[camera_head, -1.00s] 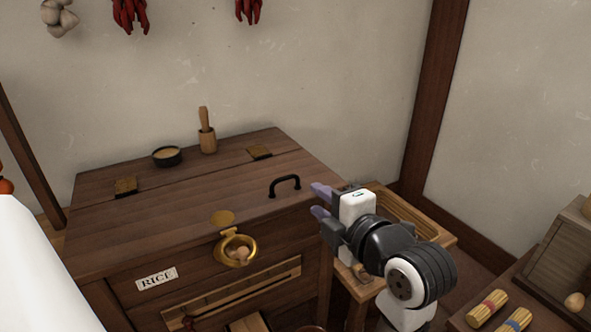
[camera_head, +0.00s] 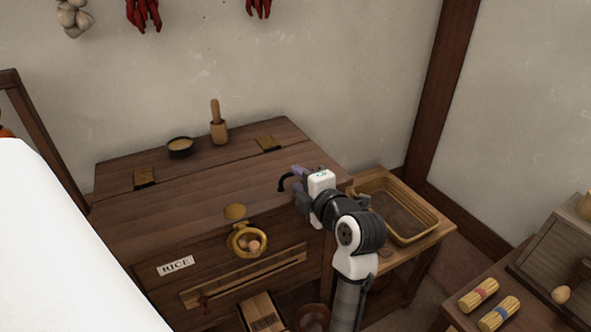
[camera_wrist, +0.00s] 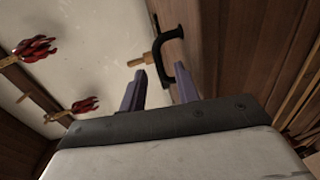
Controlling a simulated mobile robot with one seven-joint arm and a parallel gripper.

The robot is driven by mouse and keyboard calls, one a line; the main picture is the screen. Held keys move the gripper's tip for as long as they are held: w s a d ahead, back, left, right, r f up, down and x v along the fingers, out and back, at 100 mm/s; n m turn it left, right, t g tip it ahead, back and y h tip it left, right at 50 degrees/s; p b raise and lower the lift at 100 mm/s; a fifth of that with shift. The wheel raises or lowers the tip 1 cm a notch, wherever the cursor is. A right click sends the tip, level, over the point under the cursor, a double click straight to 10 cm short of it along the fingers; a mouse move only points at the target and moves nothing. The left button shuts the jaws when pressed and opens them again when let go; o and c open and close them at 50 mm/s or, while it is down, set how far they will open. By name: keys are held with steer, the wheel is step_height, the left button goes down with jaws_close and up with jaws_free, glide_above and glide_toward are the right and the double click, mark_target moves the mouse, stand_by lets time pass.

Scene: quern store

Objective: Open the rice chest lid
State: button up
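The rice chest (camera_head: 215,255) is dark wood with a RICE label on its front, and its lid (camera_head: 200,195) lies flat and shut. A black arched handle (camera_head: 284,184) stands near the lid's right front edge; it also shows in the wrist view (camera_wrist: 164,46). My gripper (camera_head: 297,178) is at this handle, its purple fingers spread. In the wrist view the handle lies at the fingertips, partly between them; contact cannot be told. A brass hasp plate (camera_head: 235,211) and a brass ring (camera_head: 234,248) with a wooden knob in it are at the chest's front.
A wooden tray (camera_head: 432,236) on a stand is right of the chest. Corn-like bundles (camera_head: 478,295) lie at lower right.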

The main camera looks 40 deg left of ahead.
steer(key=shift+x, duration=1.25)
jaws_close()
